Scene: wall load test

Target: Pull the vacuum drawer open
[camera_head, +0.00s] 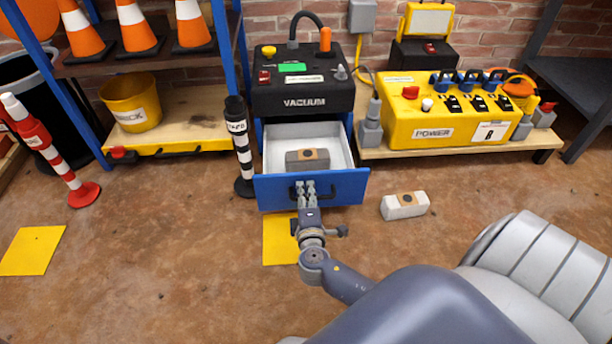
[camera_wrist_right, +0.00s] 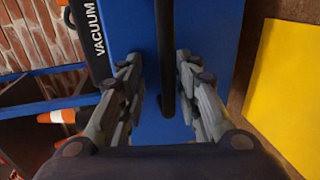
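The vacuum drawer (camera_head: 347,187) has a blue front and a pale inside, and it stands pulled out below the black vacuum unit (camera_head: 304,89). A grey block (camera_head: 307,160) with a brown top patch lies in it. My right gripper (camera_head: 306,187) is at the black handle on the drawer front. In the right wrist view, the handle (camera_wrist_right: 166,60) runs between the two fingers of the right gripper (camera_wrist_right: 160,72), with visible gaps on both sides. The fingers are apart around it. My left gripper is not in view.
A similar block (camera_head: 405,206) lies on the floor right of the drawer. A striped post (camera_head: 240,145) stands close to the drawer's left. A yellow power box (camera_head: 450,118) sits on a low bench to the right. The floor in front is mostly clear.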

